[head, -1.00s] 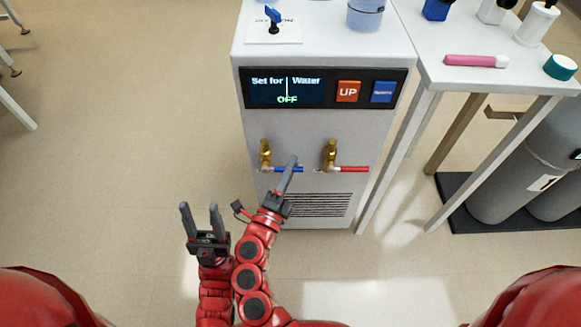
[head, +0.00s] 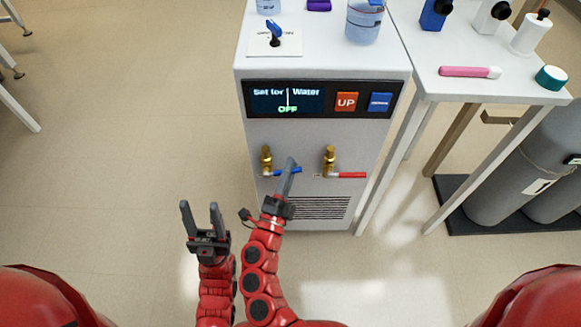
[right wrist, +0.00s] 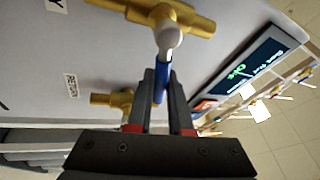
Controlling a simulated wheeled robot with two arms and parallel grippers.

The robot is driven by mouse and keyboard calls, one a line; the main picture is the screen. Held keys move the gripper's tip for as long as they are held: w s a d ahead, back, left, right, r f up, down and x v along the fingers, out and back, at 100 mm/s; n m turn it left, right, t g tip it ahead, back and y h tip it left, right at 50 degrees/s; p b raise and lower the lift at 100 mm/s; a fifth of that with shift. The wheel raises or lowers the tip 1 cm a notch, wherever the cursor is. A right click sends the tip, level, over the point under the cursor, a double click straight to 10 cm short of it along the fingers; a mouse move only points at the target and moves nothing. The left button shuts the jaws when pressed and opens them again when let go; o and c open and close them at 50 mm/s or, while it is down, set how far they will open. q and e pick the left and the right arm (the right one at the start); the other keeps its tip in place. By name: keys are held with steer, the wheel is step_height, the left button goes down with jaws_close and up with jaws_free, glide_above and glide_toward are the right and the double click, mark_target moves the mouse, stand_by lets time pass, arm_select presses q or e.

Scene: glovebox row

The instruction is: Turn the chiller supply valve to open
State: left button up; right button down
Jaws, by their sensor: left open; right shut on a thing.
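The chiller (head: 308,148) is a grey cabinet with a display reading OFF. My right gripper (head: 291,162) is shut on this handle. In the right wrist view, the blue handle (right wrist: 161,84) runs between the two fingers, with its brass valve (right wrist: 165,14) just beyond. My left gripper (head: 201,207) is open and empty, in front of the chiller and to the left.
A second brass valve (head: 329,158) with a level red handle (head: 350,175) is to the right; a RETURN label (right wrist: 72,85) shows by it in the wrist view. A white table (head: 500,90) with bottles and grey cylinders (head: 520,175) stand right.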

mark_target(279, 171)
steer(key=a+r+n+t+y+p, duration=0.1)
steer(key=n+y+p, duration=0.1)
steer(key=n, duration=0.2)
steer(key=r+n+t+y+p, duration=0.1)
steer(key=n+y+p, duration=0.1)
steer(key=n+p, duration=0.1)
steer(key=a+r+n+y+p, duration=0.1)
steer(key=r+n+p, duration=0.1)
steer(key=n, duration=0.3)
steer(key=shift+a+t+y+p, duration=0.3)
steer(key=shift+t+y+p, duration=0.05)
steer(key=shift+t+y, duration=0.05)
steer(key=n+y+p, duration=0.1)
steer(key=n, duration=0.1)
steer(key=a+n+y+p, duration=0.1)
steer(key=n+y, duration=0.1)
steer(key=n, duration=0.1)
steer(key=shift+a+r+n+p, duration=0.25)
steer(key=shift+a+n+p, duration=0.05)
steer(key=shift+a+p, duration=0.1)
steer(key=shift+a+n+y+p, duration=0.4)
steer(key=shift+n+y, duration=0.3)
steer(key=shift+n, duration=0.2)
steer(key=shift+f, duration=0.1)
steer(key=c, duration=0.8)
jaws_free()
steer(key=shift+c, duration=0.2)
steer(key=v, duration=1.7)
steer(key=shift+s+r, duration=0.25)
steer(key=shift+s, duration=0.1)
